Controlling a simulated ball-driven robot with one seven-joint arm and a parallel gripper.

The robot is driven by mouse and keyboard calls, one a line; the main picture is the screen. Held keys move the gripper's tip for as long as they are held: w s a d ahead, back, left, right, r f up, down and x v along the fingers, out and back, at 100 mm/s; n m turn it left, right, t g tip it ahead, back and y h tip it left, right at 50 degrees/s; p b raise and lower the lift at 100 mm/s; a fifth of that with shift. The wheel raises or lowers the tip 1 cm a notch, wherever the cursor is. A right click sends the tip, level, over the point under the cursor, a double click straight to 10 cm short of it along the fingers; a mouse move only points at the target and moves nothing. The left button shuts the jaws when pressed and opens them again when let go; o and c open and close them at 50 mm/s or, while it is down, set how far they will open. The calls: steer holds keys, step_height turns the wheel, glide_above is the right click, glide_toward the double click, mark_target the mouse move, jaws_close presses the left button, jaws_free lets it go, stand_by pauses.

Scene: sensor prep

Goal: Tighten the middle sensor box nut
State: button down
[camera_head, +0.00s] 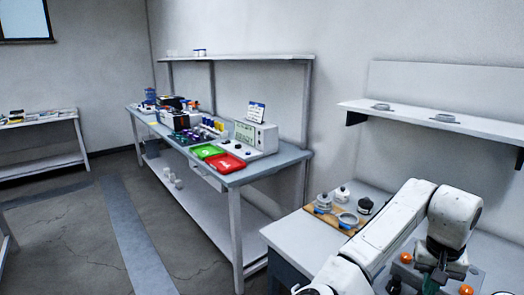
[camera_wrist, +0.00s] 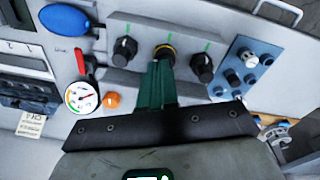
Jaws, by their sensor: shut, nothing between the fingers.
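In the wrist view a light grey panel carries a row of three dark round knob-like fittings, each below a green mark. The middle one, likely the middle nut (camera_wrist: 165,50), has a yellow ring. The left fitting (camera_wrist: 125,47) and the right fitting (camera_wrist: 203,66) are dark with pale pointers. My gripper (camera_wrist: 160,68) has green fingers, shut with nothing between them. Its tips are at the middle nut's lower edge in the picture; I cannot tell whether they touch. In the head view my gripper (camera_head: 431,284) shows only partly, at the lower right.
Around the panel are a gauge (camera_wrist: 82,97), an orange button (camera_wrist: 113,100), a blue oval (camera_wrist: 66,19) and a blue plate (camera_wrist: 246,70) with several small fittings. In the head view a wooden board (camera_head: 312,209) with pots lies left of my arm, below a wall shelf (camera_head: 480,126).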

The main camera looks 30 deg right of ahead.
steer(key=shift+n+y, duration=0.4)
steer(key=shift+n, duration=0.3)
steer(key=f+b, duration=0.1)
steer(key=b, duration=0.1)
steer(key=s+f+b, duration=0.1)
steer(key=b, duration=0.2)
steer(key=f+b, duration=0.1)
steer(key=b, duration=0.1)
steer(key=shift+s+d+f+b, duration=0.25)
steer(key=shift+s+f+b, duration=0.05)
steer(key=shift+f+b, duration=0.1)
steer(key=shift+s+a+f, duration=0.1)
steer(key=shift+f, duration=1.35)
steer(key=shift+w+a+p, duration=0.6)
steer(key=shift+w+p, duration=0.05)
steer(key=shift+p, duration=1.95)
steer(key=shift+w+a, duration=0.2)
steer(key=shift+w, duration=0.2)
steer(key=shift+d+r+p, duration=0.1)
steer(key=shift+r+p, duration=0.05)
steer(key=shift+p, duration=0.4)
